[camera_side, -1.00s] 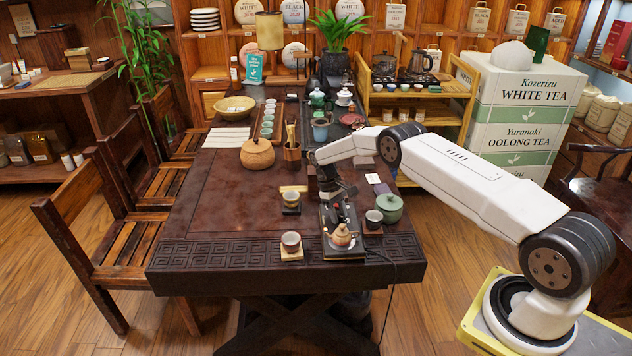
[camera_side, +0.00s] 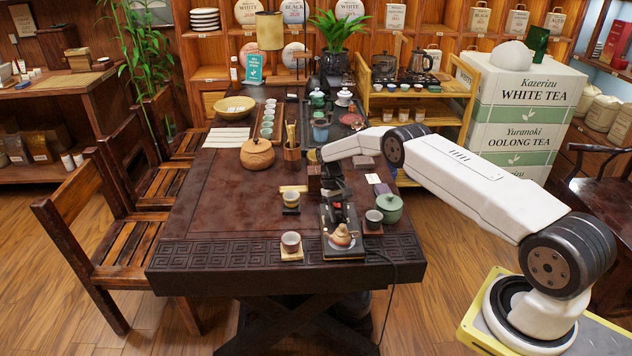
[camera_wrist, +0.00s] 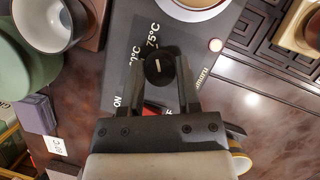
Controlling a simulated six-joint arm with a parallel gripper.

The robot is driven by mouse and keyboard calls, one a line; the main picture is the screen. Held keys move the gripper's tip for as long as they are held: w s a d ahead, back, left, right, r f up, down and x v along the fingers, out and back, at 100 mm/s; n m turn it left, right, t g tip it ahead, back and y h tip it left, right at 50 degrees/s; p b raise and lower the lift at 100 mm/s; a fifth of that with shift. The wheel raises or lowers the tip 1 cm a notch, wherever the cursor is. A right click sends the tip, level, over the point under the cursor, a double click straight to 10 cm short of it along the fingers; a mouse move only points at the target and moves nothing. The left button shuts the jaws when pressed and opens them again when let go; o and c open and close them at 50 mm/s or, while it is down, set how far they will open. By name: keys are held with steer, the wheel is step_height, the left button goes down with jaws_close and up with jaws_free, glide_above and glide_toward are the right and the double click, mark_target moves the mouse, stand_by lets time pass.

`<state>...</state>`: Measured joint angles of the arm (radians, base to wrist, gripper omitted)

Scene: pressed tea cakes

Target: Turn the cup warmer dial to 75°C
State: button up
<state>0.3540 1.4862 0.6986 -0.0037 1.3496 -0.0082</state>
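The cup warmer (camera_side: 345,252) is a dark flat plate near the table's front edge. In the wrist view the warmer (camera_wrist: 128,35) shows a round black dial (camera_wrist: 158,70) with a short white mark. The labels "75°C", a partly covered "0°C" and "ON" are printed beside it. A red part shows below the dial, partly hidden. My gripper (camera_wrist: 161,62) has one finger on each side of the dial; whether they touch it is not clear. In the side view my gripper (camera_side: 337,208) is low over the warmer's back part.
Two cups on coasters, a nearer one (camera_side: 291,241) and a farther one (camera_side: 291,199), stand to the left. A cable runs off the right. The table's left middle is clear.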

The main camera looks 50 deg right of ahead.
steer(key=o, duration=0.4)
steer(key=shift+r, duration=0.1)
steer(key=shift+v, duration=3.85)
steer(key=shift+r, duration=0.1)
steer(key=s+a+r+n+t+h, duration=0.15)
steer(key=s+a+r+t, duration=0.3)
steer(key=a+r, duration=0.65)
steer(key=s+a+r, duration=0.1)
steer(key=s+a, duration=0.2)
steer(key=s, duration=0.4)
steer(key=s+a+r+n+t, duration=0.1)
steer(key=s+a, duration=0.2)
steer(key=s, duration=0.4)
steer(key=s+a+n+t, duration=0.1)
steer(key=s+a, duration=0.2)
steer(key=s, duration=0.4)
steer(key=shift+s+r+n+t, duration=0.25)
steer(key=shift+s+r, duration=0.05)
steer(key=shift+r, duration=0.1)
